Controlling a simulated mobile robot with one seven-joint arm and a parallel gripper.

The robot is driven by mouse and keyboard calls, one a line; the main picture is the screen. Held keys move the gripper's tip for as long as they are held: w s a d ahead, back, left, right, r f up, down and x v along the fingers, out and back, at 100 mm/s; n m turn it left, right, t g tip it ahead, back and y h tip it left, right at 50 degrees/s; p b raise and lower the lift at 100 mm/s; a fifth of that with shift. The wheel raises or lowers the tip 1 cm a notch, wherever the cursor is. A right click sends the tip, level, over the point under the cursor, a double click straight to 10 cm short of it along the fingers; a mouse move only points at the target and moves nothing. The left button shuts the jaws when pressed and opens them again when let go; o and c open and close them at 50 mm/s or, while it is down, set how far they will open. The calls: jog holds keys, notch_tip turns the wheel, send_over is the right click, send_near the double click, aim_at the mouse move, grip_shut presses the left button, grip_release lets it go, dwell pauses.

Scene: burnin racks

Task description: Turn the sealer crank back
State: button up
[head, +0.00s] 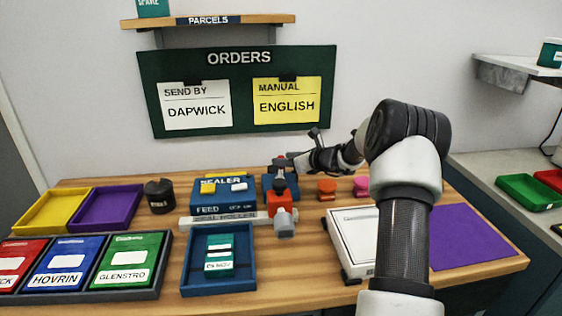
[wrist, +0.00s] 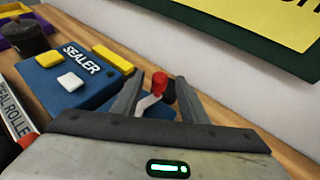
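The blue sealer (head: 212,198) stands on the wooden table, with a yellow and a white block on top. It also shows in the wrist view (wrist: 62,88) at left. In the wrist view a crank with a red knob (wrist: 159,79) and a pale arm (wrist: 147,103) sits between the two fingers. My gripper (wrist: 160,92) is open, with a finger on either side of the knob and gaps visible. In the head view my gripper (head: 282,164) is at the sealer's right end; the crank is hard to make out there.
A red and grey part (head: 281,205) stands in front of the sealer's right end. A blue tray (head: 190,283) with a green packet is in front. Orange (head: 327,187) and pink (head: 361,186) pieces lie right, near a white box (head: 350,240). The wall is close behind.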

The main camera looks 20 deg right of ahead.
jog(key=shift+x, duration=1.45)
jog(key=shift+c, duration=0.4)
grip_shut()
jog(key=p, duration=0.1)
jog(key=n+y+p, duration=0.1)
jog(key=p, duration=0.1)
jog(key=shift+w+a+r+g, duration=0.1)
jog(key=shift+a+r+g, duration=0.1)
jog(key=shift+r+g, duration=0.1)
jog(key=shift+w+a+f+n+g+y+p, duration=0.15)
jog(key=shift+a+n+g+y+p, duration=0.2)
jog(key=shift+n+y+p, duration=0.45)
jog(key=shift+a+f+n+g+y+b, duration=0.15)
jog(key=shift+a+n+g+y+b, duration=0.2)
jog(key=shift+n+g+y, duration=0.25)
jog(key=shift+a+f+n+g+y+b, duration=0.2)
jog(key=shift+n+g+y+b, duration=0.1)
jog(key=shift+n+g+y, duration=0.25)
jog(key=shift+a+r+n+y+b, duration=0.15)
jog(key=shift+n+y+b, duration=0.1)
jog(key=shift+n+b, duration=0.15)
jog(key=shift+a+r+n+g, duration=0.1)
jog(key=shift+a+n+g, duration=0.05)
jog(key=shift+n+g, duration=0.15)
jog(key=shift+o, duration=0.4)
grip_release()
